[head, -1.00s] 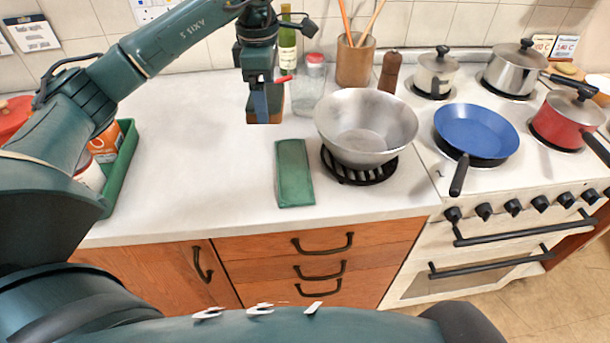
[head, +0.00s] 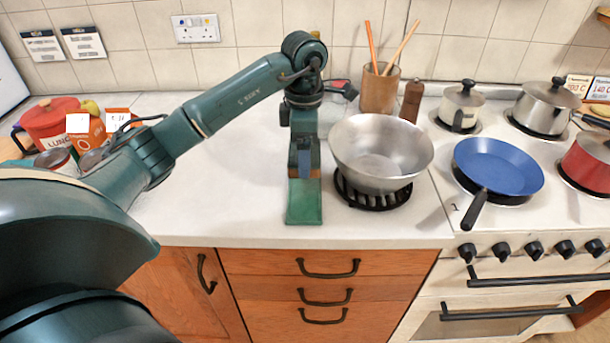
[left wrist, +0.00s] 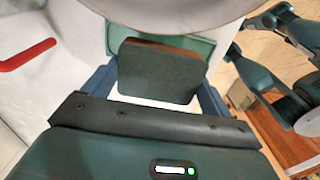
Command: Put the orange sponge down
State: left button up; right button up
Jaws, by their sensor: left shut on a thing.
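My left gripper (head: 304,172) is shut on the sponge, over the far part of a flat green piece (head: 304,208) on the counter. In the left wrist view the sponge (left wrist: 160,72) stands between the blue jaws, with a dark grey-green face and a thin brown edge. The green piece (left wrist: 203,46) shows behind it there. In the head view the gripper hides most or all of the sponge. I cannot tell whether the sponge touches the green piece.
A metal bowl (head: 380,150) stands on a black trivet (head: 375,197) close to the right. A wooden utensil pot (head: 380,90) is behind. A blue pan (head: 498,167) is on the stove. A red pot (head: 50,125) is far left. The counter (head: 235,195) left of the gripper is clear.

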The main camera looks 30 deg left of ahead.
aim_at(305, 188)
pick_arm(q)
notch_tip(305, 188, down, 3)
jog(key=shift+r, duration=0.15)
jog(key=shift+f, duration=0.55)
notch_tip(305, 188, down, 3)
jog(key=shift+f+p, duration=0.1)
jog(key=shift+p, duration=0.35)
pick_arm(e)
jog(key=shift+w+d, duration=0.15)
jog(key=shift+d, duration=0.3)
pick_arm(q)
jog(key=shift+f, duration=0.2)
jog(key=o, duration=0.7)
jog(key=shift+r, duration=0.15)
pick_arm(e)
jog(key=shift+s+r, duration=0.1)
jog(key=shift+s, duration=0.1)
